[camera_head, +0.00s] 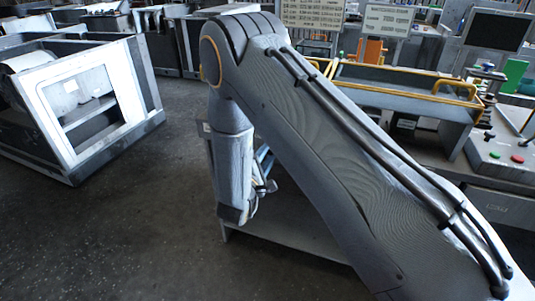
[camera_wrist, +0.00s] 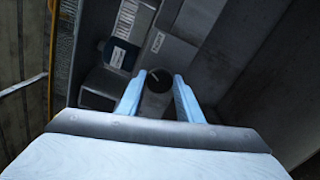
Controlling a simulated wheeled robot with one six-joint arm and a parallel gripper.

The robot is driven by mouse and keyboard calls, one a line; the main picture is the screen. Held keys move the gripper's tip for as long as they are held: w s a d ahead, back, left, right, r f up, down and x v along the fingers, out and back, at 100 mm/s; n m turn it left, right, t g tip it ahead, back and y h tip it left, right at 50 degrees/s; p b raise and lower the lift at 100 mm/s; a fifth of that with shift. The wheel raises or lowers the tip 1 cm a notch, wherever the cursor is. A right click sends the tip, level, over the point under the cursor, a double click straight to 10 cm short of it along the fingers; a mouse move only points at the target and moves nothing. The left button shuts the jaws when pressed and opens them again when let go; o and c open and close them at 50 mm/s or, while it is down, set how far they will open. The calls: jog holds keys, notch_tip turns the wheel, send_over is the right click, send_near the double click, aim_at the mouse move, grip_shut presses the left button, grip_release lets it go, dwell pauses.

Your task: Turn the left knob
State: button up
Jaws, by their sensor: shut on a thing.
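In the wrist view, a dark round knob (camera_wrist: 158,80) with a pale line on its face sits on a grey panel. The two light-blue fingers of my gripper (camera_wrist: 158,92) are on its left and right sides, closed on it. In the head view, my gripper (camera_head: 262,187) is mostly hidden behind my arm, and the knob cannot be made out there. No second knob can be clearly told in the wrist view.
In the wrist view, labels and dark boxes (camera_wrist: 120,57) lie beyond the fingers, with a yellow bar at left. In the head view, a white-framed cabinet (camera_head: 88,100) stands at left and a console with red and green buttons (camera_head: 505,158) at right. Open floor lies lower left.

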jog(key=shift+a, duration=0.1)
jog(key=o, duration=1.1)
jog(key=shift+c, duration=0.2)
jog(key=b+v, duration=0.1)
jog(key=v, duration=0.6)
jog(key=shift+s, duration=0.35)
jog(key=shift+a, duration=0.1)
